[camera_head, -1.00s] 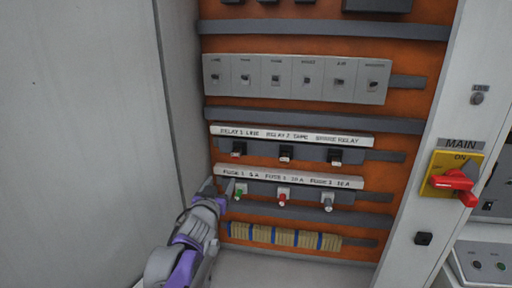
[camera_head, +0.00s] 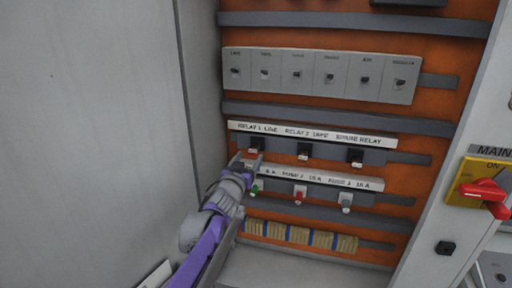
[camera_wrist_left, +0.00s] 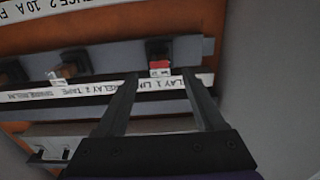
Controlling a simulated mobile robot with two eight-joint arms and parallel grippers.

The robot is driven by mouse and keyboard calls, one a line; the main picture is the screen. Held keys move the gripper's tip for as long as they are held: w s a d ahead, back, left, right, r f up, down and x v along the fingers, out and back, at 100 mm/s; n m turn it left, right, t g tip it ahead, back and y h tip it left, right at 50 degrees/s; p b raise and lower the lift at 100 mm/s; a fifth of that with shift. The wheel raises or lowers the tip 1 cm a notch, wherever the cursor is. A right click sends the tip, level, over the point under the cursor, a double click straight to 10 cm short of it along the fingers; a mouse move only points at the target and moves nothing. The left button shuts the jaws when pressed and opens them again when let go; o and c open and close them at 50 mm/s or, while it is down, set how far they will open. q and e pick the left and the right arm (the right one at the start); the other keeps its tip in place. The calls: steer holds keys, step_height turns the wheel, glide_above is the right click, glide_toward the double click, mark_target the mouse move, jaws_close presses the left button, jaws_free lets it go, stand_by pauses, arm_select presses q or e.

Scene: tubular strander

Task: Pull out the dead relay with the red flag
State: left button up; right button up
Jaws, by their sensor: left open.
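The relay with the red flag is the black relay at RELAY 1 LINE (camera_head: 257,144), leftmost in the relay row. In the left wrist view this relay (camera_wrist_left: 159,49) shows upside down with its red flag (camera_wrist_left: 160,66). My left gripper (camera_head: 246,160) is open, just in front of and below this relay, and partly covers the flag. In the wrist view the two fingers (camera_wrist_left: 160,80) point at the relay, one to each side, with nothing between them. I cannot tell whether they touch it. Relay 2 (camera_head: 304,150) and the spare relay (camera_head: 355,156) sit to its right. My right gripper is not in view.
Green, red (camera_head: 300,193) and grey (camera_head: 346,201) fuses sit just below the relays. A breaker row (camera_head: 320,76) is above. The cabinet side wall (camera_head: 200,90) is close on the left. A red main switch (camera_head: 484,192) is at the right.

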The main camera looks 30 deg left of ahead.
mark_target(253, 153)
arm_select(q)
steer(key=x, duration=0.5)
steer(key=shift+w+a+p, duration=0.15)
steer(key=shift+w+p, duration=0.15)
steer(key=shift+w, duration=0.4)
stand_by(0.9)
jaws_close()
stand_by(0.3)
steer(key=shift+b+v, duration=0.95)
steer(key=shift+v, duration=2.1)
